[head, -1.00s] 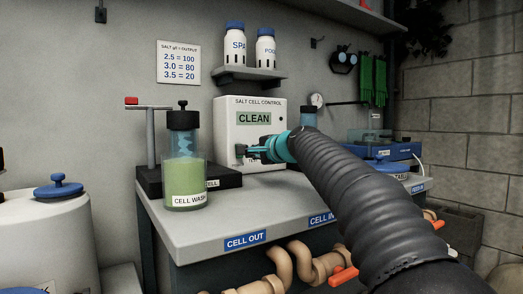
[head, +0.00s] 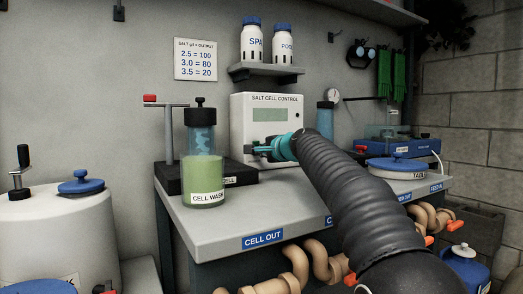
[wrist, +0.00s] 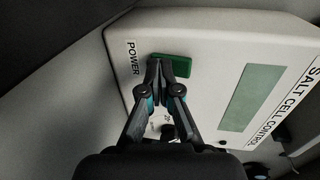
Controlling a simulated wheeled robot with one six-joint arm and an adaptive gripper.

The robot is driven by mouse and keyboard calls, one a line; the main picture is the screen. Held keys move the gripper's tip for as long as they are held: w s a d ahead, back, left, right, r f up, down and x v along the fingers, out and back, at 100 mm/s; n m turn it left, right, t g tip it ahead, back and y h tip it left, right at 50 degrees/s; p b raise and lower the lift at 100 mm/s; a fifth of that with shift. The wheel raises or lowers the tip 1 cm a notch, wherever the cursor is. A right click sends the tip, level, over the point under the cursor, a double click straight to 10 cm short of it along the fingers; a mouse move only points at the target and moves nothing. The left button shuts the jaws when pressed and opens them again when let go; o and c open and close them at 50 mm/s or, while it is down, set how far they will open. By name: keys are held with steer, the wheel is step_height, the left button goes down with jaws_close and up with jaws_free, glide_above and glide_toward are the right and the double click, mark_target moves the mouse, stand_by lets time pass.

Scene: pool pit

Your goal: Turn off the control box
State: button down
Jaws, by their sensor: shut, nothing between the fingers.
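The control box (head: 240,128) is a white case labelled SALT CELL CONTROL on the wall side of the bench. Its display (head: 269,115) is blank and greenish; in the wrist view the display (wrist: 251,97) is also blank. A green switch (wrist: 178,66) sits beside the POWER label on the box front. My gripper (head: 256,150) is at the lower left of the box front. In the wrist view my gripper (wrist: 157,64) is shut and empty, its fingertips at the green switch, covering part of it. I cannot tell whether they touch it.
A CELL WASH jar of green liquid (head: 203,172) stands on the bench (head: 222,231) left of the box. A T-handled stand (head: 168,130) is behind it. Two white bottles (head: 252,42) sit on a shelf above. A blue-lidded tub (head: 402,165) is on the right.

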steer(key=shift+f, duration=0.1)
steer(key=shift+s+d+f, duration=0.1)
steer(key=shift+f, duration=0.05)
steer(key=s+d+b, duration=0.1)
steer(key=s+d, duration=0.1)
steer(key=s, duration=0.1)
steer(key=s+d+f+b, duration=0.1)
steer(key=s+d, duration=0.2)
steer(key=s, duration=0.1)
steer(key=s+d+f+b, duration=0.1)
steer(key=s+d+b, duration=0.1)
steer(key=s, duration=0.2)
steer(key=shift+s+d, duration=0.15)
steer(key=shift+d, duration=0.1)
